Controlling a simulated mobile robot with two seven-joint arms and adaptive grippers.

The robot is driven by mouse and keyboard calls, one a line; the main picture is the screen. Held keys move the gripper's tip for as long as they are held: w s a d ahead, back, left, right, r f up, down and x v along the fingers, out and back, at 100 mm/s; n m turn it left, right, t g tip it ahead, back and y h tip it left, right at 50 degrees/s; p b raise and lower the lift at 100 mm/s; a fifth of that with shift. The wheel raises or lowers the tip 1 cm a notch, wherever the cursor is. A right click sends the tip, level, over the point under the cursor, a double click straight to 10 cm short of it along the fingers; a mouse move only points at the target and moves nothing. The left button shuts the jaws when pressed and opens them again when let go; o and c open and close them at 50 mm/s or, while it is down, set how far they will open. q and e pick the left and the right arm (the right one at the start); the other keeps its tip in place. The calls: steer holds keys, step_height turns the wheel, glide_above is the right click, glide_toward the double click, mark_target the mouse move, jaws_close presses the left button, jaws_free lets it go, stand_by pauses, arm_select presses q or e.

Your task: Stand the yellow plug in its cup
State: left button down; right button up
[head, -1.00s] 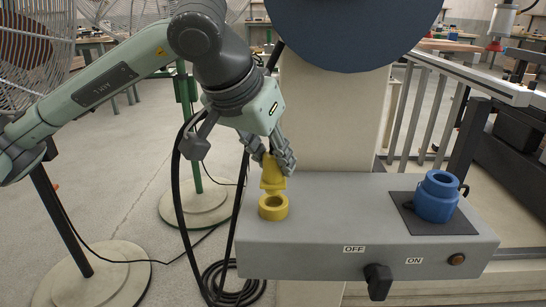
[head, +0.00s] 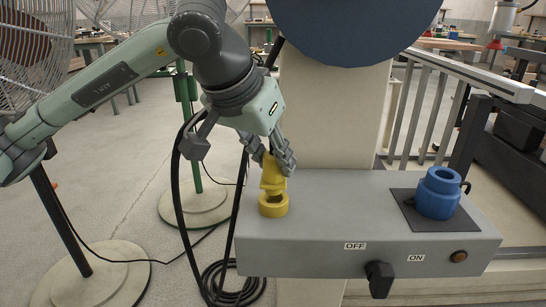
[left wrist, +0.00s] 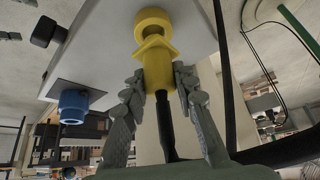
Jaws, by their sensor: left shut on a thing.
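The yellow plug (head: 272,174) is held by my left gripper (head: 277,160) over the left part of the grey box. Just below it is the yellow cup (head: 273,209), a short ring on the box top. In the head view the plug's lower end overlaps the cup's back rim; I cannot tell if they touch. In the left wrist view the fingers (left wrist: 158,95) are shut on both sides of the plug (left wrist: 158,72), with the cup (left wrist: 153,20) close beyond its end. A black cable runs from the plug. My right gripper is not in view.
The grey box (head: 340,215) carries a blue cup-like part (head: 438,195) on a dark pad (head: 408,211) at right. A black knob (head: 379,281) sits on its front between OFF and ON labels. A beige column (head: 335,120) rises behind. Black cable loops hang at left.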

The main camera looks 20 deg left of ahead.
arm_select(q)
steer(key=shift+b, duration=0.6)
stand_by(0.8)
steer(key=shift+f+b, duration=1.3)
steer(key=shift+b, duration=0.1)
steer(key=c, duration=1.1)
jaws_free()
steer(key=shift+p+v, duration=2.05)
steer(key=shift+v, duration=1.95)
